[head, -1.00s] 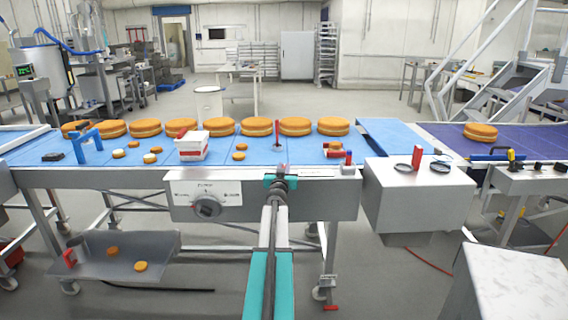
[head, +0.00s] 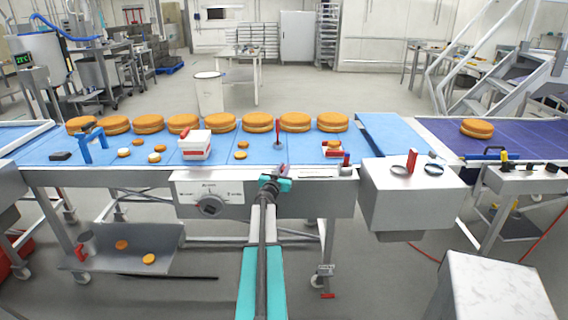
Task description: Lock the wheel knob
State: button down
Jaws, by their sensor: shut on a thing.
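A round grey knob (head: 210,205) sits on the white marked panel (head: 190,191) at the front of the conveyor frame. It is the only large dial that I see, and I cannot tell whether it is the wheel knob or how it is set. My gripper (head: 276,181), with teal fingers, is to the right of that dial, in front of the frame's upper edge. It is shut on a small purplish thing (head: 284,170), too small and partly hidden to identify. My gripper does not touch the dial.
Filled rounds (head: 257,122) line the far side of the blue belt (head: 240,163). A red-and-white box (head: 195,150) and a red-handled post (head: 278,134) stand on it. A grey box with a red handle (head: 411,162) is at right. A caster with a red pedal (head: 327,296) stands below.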

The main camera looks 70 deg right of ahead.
jog(key=shift+w+d+r+m+g+p, duration=0.15)
jog(key=shift+m+g+p, duration=0.75)
jog(key=shift+p, duration=1.25)
jog(key=shift+s+a+r+m+g+p, duration=0.15)
jog(key=shift+m+g+p, duration=0.35)
jog(key=shift+g+p, duration=1.2)
jog(key=shift+w+d+m+g+y+p, duration=0.15)
jog(key=shift+m+g+y+p, duration=0.25)
jog(key=shift+p, duration=0.7)
jog(key=shift+m+g+p, duration=0.4)
jog(key=shift+f+m+g+y+p, duration=0.15)
jog(key=shift+m+g+y+p, duration=0.2)
jog(key=shift+m+g+y, duration=0.7)
jog(key=shift+g+h, duration=0.25)
jog(key=shift+g, duration=0.3)
jog(key=shift+m+g+y, duration=0.5)
jog(key=shift+m+g, duration=0.15)
jog(key=shift+g, duration=0.15)
jog(key=shift+f+b, duration=0.15)
jog(key=shift+b, duration=0.25)
jog(key=m+g+y+b, duration=0.1)
jog(key=g+b, duration=0.1)
jog(key=b, duration=0.3)
jog(key=shift+f+m+y, duration=0.1)
jog(key=shift+m+y, duration=0.2)
jog(key=shift+m+g+y+b, duration=0.3)
jog(key=shift+y+b, duration=0.1)
jog(key=shift+b, duration=1.05)
